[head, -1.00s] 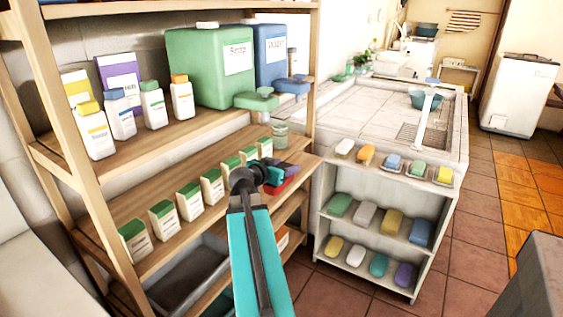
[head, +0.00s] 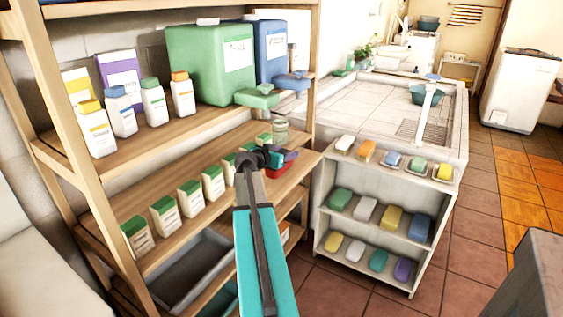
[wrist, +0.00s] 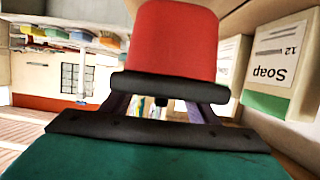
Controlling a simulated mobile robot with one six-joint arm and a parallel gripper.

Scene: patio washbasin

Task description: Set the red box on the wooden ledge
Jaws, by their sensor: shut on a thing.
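My gripper (head: 276,158) is shut on the red box (head: 284,168), at the right end of the middle shelf of the wooden rack. In the wrist view the red box (wrist: 175,42) stands out beyond the dark jaws (wrist: 168,90), which hide its near end. The middle wooden shelf (head: 152,190) seems to be the ledge; a row of green-and-white soap boxes (head: 190,198) stands on it. One soap box (wrist: 278,65) shows close to the right of the red box in the wrist view. I cannot tell whether the red box touches the shelf.
A glass jar (head: 280,131) stands at the shelf's back right. The rack's right post (head: 310,100) rises beside it. Above are bottles and a green jug (head: 208,65). A grey bin (head: 190,272) sits below. A white washbasin unit (head: 385,215) with soaps stands to the right.

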